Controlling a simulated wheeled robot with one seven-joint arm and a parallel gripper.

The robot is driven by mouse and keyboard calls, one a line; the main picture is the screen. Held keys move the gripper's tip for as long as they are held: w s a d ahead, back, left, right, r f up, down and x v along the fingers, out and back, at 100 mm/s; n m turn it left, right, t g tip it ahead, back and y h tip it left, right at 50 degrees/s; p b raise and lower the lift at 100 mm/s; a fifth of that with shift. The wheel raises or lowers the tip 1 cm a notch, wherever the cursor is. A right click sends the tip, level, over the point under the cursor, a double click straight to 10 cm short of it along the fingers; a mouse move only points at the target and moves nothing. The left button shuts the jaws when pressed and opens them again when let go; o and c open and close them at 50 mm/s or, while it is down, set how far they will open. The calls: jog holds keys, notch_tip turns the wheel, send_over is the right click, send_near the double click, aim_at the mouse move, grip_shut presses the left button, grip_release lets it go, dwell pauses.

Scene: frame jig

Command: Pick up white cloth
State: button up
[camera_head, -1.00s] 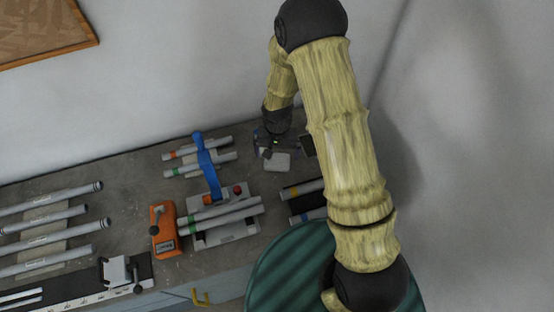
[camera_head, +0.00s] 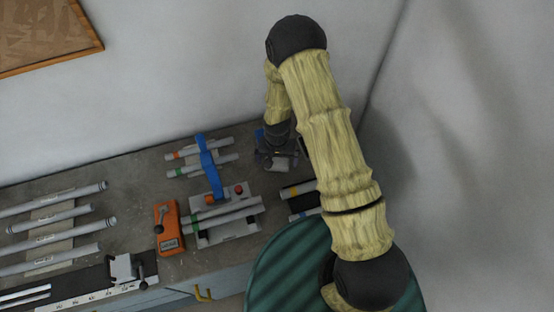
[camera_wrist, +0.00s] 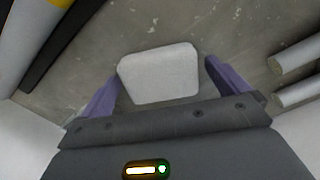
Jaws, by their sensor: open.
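The white cloth (camera_wrist: 160,75) is a small folded pad with rounded corners lying on the grey bench top in the wrist view. My gripper (camera_wrist: 165,85) is open, with a purple finger on each side of the cloth; I cannot tell whether either finger touches it. In the head view my gripper (camera_head: 279,160) is low over the back of the bench, and the cloth (camera_head: 280,164) is mostly hidden beneath it.
Tubes in a blue-handled clamp (camera_head: 211,170) stand left of my gripper. An orange tool (camera_head: 168,228) and a white fixture (camera_head: 229,236) are nearer the front. Black holders with tubes (camera_head: 300,190) lie close by on the right. The wall is behind.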

aim_at(277, 160)
dwell(0.5)
jog(key=c, duration=1.1)
jog(key=shift+r, duration=0.1)
notch_tip(277, 160, up, 10)
jog(key=b, duration=0.3)
jog(key=shift+b, duration=0.4)
jog(key=shift+o, duration=1.4)
jog(key=shift+c, duration=0.5)
jog(key=shift+f, duration=0.2)
